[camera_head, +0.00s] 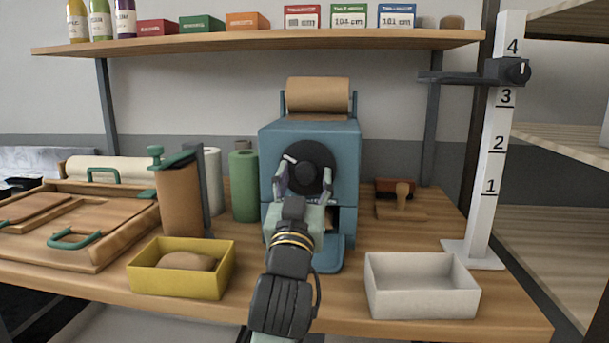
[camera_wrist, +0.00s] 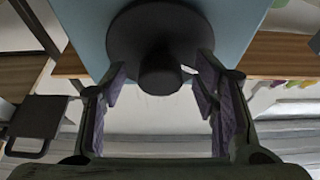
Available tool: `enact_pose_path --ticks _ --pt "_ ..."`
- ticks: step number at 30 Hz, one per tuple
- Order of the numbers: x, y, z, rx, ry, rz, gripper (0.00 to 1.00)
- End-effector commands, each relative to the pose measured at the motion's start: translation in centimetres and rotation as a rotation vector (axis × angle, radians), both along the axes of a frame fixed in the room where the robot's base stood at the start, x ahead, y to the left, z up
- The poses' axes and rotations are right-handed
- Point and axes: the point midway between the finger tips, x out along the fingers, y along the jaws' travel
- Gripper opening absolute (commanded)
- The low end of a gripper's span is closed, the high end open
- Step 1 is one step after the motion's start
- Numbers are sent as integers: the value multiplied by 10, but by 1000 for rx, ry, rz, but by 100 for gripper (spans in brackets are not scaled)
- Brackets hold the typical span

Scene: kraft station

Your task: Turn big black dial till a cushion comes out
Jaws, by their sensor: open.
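The big black dial (camera_head: 310,166) is on the front of the blue machine (camera_head: 342,140), with a white mark at its upper left. A roll of brown paper (camera_head: 318,95) sits on top of the machine. My gripper (camera_head: 304,180) is open in front of the dial, with a finger to each side of its hub. In the wrist view, the dial's hub (camera_wrist: 160,73) lies between the open fingers (camera_wrist: 160,95), with gaps visible at both sides. The opening below the dial is partly hidden by my arm; something brown (camera_head: 333,222) shows in it.
A yellow box (camera_head: 140,274) holding a brown item (camera_head: 187,261) stands front left. An empty white box (camera_head: 420,302) stands front right. A green roll (camera_head: 243,186) is left of the machine, and a stamp (camera_head: 402,195) lies right. A numbered white post (camera_head: 490,170) stands far right.

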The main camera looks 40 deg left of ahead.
Motion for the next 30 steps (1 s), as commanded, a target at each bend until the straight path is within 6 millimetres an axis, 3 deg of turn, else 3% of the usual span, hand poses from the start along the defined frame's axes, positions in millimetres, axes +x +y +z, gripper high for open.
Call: enact_pose_path --ticks 8,30 --pt "1 1 0 0 0 0 55" --pt "1 1 0 -1 1 0 6"
